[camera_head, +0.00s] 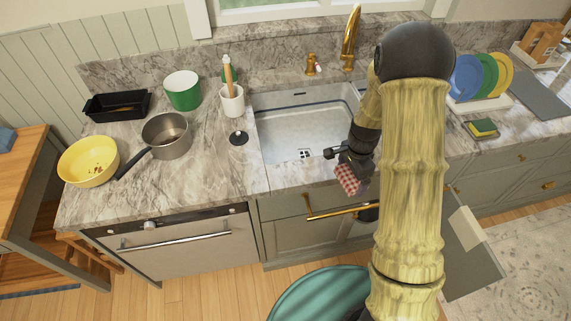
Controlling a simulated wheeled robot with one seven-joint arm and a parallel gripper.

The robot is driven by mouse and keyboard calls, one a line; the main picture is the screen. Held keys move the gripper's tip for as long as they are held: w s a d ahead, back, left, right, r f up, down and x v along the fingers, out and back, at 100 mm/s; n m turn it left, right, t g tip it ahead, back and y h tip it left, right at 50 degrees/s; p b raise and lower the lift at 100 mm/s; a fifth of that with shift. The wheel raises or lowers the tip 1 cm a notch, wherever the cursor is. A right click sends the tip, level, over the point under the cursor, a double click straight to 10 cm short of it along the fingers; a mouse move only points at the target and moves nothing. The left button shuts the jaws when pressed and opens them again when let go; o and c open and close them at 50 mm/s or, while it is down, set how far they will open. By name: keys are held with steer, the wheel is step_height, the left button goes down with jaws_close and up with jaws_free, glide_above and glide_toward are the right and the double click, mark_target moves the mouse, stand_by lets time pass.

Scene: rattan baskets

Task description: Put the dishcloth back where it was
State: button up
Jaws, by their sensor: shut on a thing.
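The dishcloth (348,181) is a small red-and-white checked cloth. It hangs from my gripper (342,160), just in front of the sink's front edge and above a gold rail (345,212) on the cabinet front. My gripper is dark and shut on the cloth. The cloth's lower end is close to the rail, but I cannot tell whether they touch. My arm hides part of the rail's right end and the right side of the sink (295,140).
A grey pot (168,136), yellow bowl (88,160) and green-and-white container (183,91) stand on the left counter. Coloured plates (482,74) stand in a rack at right, near a sponge (482,127). A teal round object (318,296) is below. A cabinet door (470,262) looks open at right.

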steer(key=shift+s+f+n, duration=0.2)
steer(key=shift+f+n, duration=0.05)
steer(key=shift+n, duration=0.05)
steer(key=shift+w+f+n, duration=0.25)
steer(key=shift+f+n, duration=0.65)
steer(key=shift+n, duration=0.2)
steer(key=shift+s+f+n, duration=0.1)
steer(key=shift+f+n, duration=0.2)
steer(key=shift+n, duration=0.1)
step_height(320, 180, down, 7)
steer(key=n, duration=0.9)
steer(key=shift+s+r, duration=0.15)
steer(key=shift+s, duration=0.15)
steer(key=shift+d, duration=0.1)
steer(key=shift+d+f+b, duration=0.1)
steer(key=shift+f+b, duration=0.75)
